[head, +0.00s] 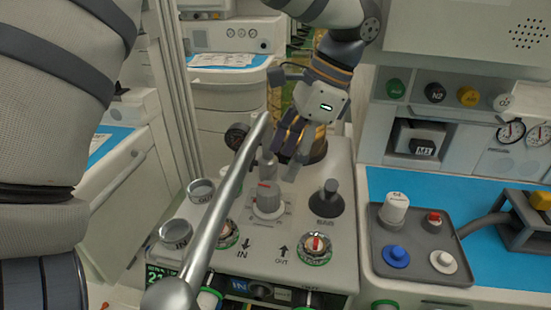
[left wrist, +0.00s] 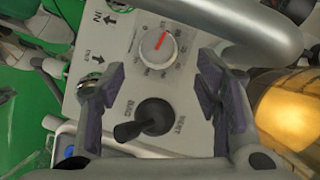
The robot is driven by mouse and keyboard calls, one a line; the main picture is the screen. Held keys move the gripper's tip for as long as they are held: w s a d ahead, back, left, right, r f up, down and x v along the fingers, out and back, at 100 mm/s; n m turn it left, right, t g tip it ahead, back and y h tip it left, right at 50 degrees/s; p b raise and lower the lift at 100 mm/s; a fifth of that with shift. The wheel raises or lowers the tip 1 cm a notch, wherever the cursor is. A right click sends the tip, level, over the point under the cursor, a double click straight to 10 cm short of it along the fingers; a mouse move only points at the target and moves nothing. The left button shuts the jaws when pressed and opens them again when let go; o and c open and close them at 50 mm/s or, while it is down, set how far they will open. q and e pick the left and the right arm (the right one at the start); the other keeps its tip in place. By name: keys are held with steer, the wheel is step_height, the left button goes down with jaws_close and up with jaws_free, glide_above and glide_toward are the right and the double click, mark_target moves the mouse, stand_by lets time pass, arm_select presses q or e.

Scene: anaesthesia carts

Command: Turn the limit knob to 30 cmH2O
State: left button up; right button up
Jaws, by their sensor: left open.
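The limit knob (head: 267,197) is a grey knob on a round scale on the light grey cart top. In the left wrist view the knob (left wrist: 157,47) has a red pointer line towards the upper right of that picture; the scale numbers are too small to read surely. My left gripper (head: 290,145) is above and behind the knob in the head view, apart from it. In the left wrist view its open purple-padded fingers (left wrist: 163,85) have nothing between their pads; the knob lies beyond the tips. My right gripper is not in view.
A black BAG lever (head: 327,199) stands right of the knob; it also shows in the left wrist view (left wrist: 150,118). A silver tube (head: 228,195) crosses in front, close left of the knob. A grey tray (head: 428,238) with caps lies right. Red-marked valves flank the panel.

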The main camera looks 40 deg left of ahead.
mark_target(271, 187)
arm_select(q)
steer(key=x, duration=0.7)
steer(key=shift+s+d, duration=0.1)
steer(key=shift+s, duration=0.15)
steer(key=c, duration=1.2)
